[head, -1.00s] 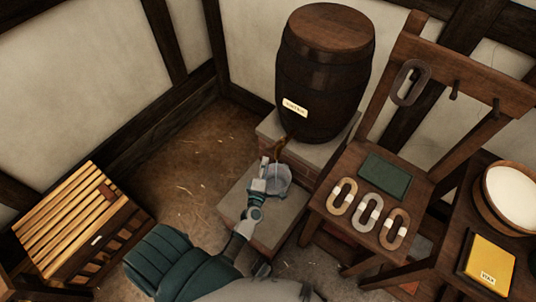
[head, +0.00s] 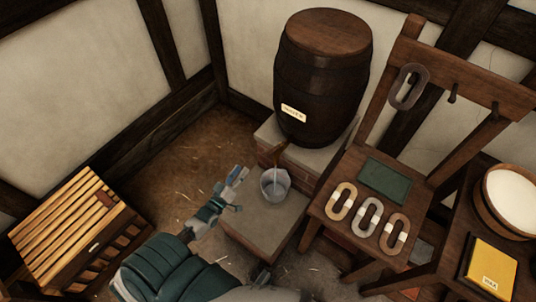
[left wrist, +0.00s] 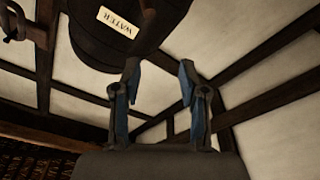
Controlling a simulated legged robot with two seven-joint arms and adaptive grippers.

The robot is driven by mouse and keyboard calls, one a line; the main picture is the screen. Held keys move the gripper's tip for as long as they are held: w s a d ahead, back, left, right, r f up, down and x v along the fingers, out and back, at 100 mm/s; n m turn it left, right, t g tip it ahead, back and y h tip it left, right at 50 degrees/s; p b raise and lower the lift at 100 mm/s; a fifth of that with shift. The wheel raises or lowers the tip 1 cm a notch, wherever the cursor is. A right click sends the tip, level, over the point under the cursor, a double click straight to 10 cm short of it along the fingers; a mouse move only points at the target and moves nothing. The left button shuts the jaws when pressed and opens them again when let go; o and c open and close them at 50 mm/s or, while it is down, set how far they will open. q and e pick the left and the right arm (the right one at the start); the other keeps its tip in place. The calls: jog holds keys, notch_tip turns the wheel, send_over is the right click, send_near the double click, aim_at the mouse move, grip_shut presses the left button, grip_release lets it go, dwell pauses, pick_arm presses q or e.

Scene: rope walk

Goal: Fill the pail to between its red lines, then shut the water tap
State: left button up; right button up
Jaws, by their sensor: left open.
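The dark water barrel (head: 322,75) stands on a brick-sided ledge. Its label, reading WATER, shows in the left wrist view (left wrist: 119,20). The brown tap (head: 284,148) sticks out low on its front. The grey pail (head: 275,186) stands upright on the stone step below the tap. A faint pale line runs from the tap into the pail. The red lines and water level are too small to tell. My left gripper (head: 236,178) is open and empty, left of the pail and apart from pail and tap. Its spread fingers show in the left wrist view (left wrist: 159,78). My right gripper is out of view.
A table at the far right bears a round tub (head: 483,217) and a yellow packet (head: 487,268). A slatted crate (head: 60,225) stands at left. Floor left of the step is clear.

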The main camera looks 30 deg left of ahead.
pick_arm(q)
jog(key=s+a+m+g+h, duration=0.1)
jog(key=a+m+h, duration=0.1)
jog(key=m+h, duration=0.45)
jog(key=m+g+b, duration=0.2)
jog(key=m+b, duration=0.1)
jog(key=m, duration=0.2)
send_near(268, 150)
jog(key=x, duration=0.9)
jog(key=shift+f, duration=0.2)
jog(key=shift+w+d+r, duration=0.1)
jog(key=shift+w+d, duration=0.3)
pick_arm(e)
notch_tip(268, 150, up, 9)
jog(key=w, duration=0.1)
pick_arm(q)
jog(key=shift+a, duration=0.15)
grip_shut()
